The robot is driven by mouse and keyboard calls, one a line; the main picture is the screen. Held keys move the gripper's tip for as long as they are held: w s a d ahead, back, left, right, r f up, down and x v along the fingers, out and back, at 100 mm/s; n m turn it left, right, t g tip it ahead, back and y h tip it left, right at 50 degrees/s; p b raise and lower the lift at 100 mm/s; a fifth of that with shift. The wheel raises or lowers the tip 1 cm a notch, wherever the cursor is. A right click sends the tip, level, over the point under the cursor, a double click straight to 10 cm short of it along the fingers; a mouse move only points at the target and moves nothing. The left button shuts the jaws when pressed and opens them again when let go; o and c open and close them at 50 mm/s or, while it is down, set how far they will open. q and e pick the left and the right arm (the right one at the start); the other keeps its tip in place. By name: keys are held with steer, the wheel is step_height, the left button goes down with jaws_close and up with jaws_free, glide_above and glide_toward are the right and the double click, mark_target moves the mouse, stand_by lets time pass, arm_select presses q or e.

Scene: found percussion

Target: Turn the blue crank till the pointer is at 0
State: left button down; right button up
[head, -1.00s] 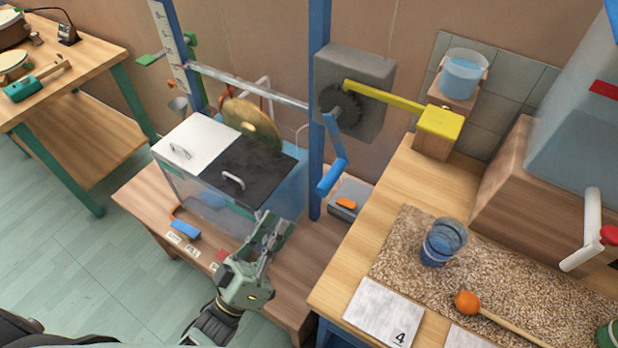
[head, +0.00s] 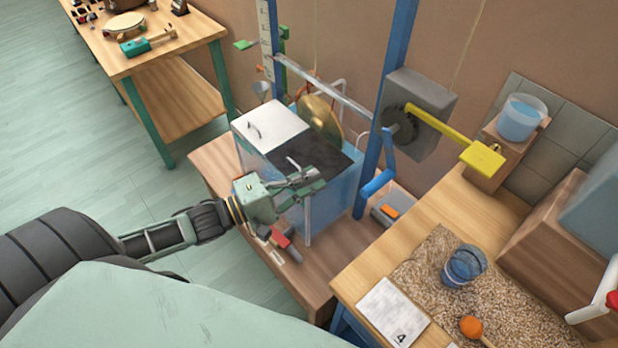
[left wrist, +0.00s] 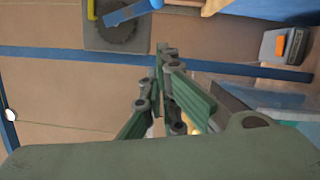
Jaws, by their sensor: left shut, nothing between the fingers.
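The blue crank (head: 378,182) hangs down from a dark toothed wheel (head: 401,124) on a grey box by the blue post. The crank also shows at the top of the left wrist view (left wrist: 130,13). A white scale (head: 266,42) stands at the back, with a green piece (head: 245,45) beside it that may be the pointer; I cannot read its value. My left gripper (head: 318,178) is shut and empty, in front of the glass tank, left of the crank and apart from it. It also shows in the left wrist view (left wrist: 165,60). My right gripper is out of view.
The glass tank (head: 309,215) with white and black lids stands behind my left gripper. A yellow arm (head: 440,125) reaches right from the wheel. A grey box with an orange switch (head: 389,211) lies below the crank. The gravel table (head: 427,267) is at the right.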

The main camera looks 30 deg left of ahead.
arm_select(q)
steer(key=w+d+r+p, duration=0.1)
steer(key=w+d+p, duration=0.2)
steer(key=d, duration=0.4)
steer(key=shift+w+d+p, duration=0.3)
steer(key=shift+w+d, duration=0.05)
steer(key=shift+w, duration=0.25)
steer(key=shift+w, duration=0.1)
